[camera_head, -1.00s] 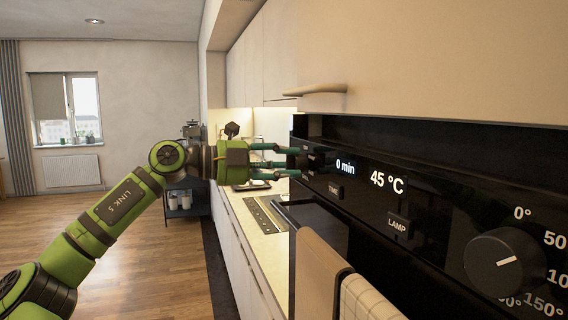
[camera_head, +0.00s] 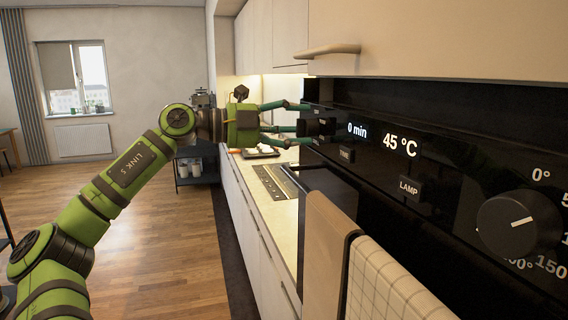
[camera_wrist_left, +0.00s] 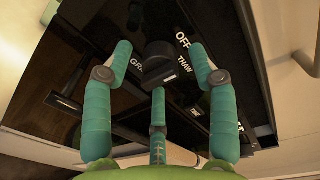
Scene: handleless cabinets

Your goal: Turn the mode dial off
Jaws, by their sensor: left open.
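The mode dial (camera_head: 318,127) is a dark knob at the far left end of the black oven panel. In the left wrist view the dial (camera_wrist_left: 160,54) sits beyond the fingers, with OFF, THAW and a partly hidden "GR" label around it. My left gripper (camera_head: 300,124) is open at the dial, its green fingers pointing at the panel. In the left wrist view my left gripper (camera_wrist_left: 160,68) has one finger on each side of the dial and a third below it. I cannot tell whether any finger touches it. My right gripper is out of view.
The panel also has a temperature dial (camera_head: 518,222), a LAMP button (camera_head: 409,187) and displays of 0 min and 45 °C. Towels (camera_head: 385,285) hang in front below. A cabinet handle (camera_head: 328,50) juts out above. Open floor (camera_head: 165,255) lies to the left.

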